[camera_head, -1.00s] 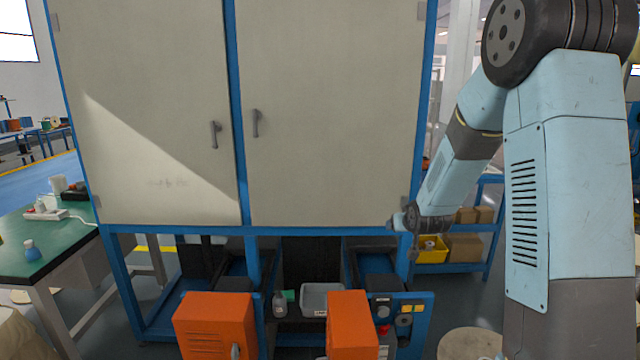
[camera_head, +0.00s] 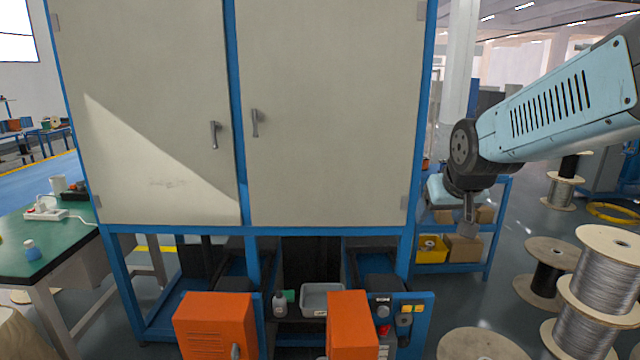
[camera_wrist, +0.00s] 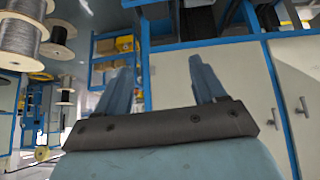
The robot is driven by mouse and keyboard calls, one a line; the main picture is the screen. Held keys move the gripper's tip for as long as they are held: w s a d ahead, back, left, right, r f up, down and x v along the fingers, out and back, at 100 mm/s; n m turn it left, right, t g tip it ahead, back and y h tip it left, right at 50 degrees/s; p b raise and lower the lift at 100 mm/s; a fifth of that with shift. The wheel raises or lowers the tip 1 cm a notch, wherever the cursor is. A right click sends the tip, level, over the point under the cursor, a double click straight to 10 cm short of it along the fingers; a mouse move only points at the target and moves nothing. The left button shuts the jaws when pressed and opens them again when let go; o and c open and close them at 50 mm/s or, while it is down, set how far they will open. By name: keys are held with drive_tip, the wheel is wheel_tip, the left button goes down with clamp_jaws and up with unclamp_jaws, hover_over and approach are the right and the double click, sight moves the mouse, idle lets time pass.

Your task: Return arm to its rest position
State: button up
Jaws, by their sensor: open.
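My arm enters from the right in the head view. It is light blue with dark joints, and its end hangs down in front of the blue shelf, right of the cabinet. My gripper (camera_head: 468,228) is small there, pointing down. In the wrist view my gripper (camera_wrist: 160,82) shows two blue fingers standing well apart, open, with nothing between them. Whether anything touches the fingers' outer sides does not show; they look clear.
A tall cabinet (camera_head: 330,110) with two closed doors fills the middle. Orange boxes (camera_head: 215,325) and a grey tray (camera_head: 322,300) sit below it. A shelf (camera_head: 478,262) with cartons stands to the right, cable spools (camera_head: 600,275) beyond. A green table (camera_head: 75,240) is at left.

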drive_tip(key=s+r+g, duration=0.2)
drive_tip(key=s, duration=1.3)
drive_tip(key=shift+s+a, duration=0.25)
drive_tip(key=shift+s, duration=0.15)
drive_tip(key=shift+c, duration=0.4)
idle(1.4)
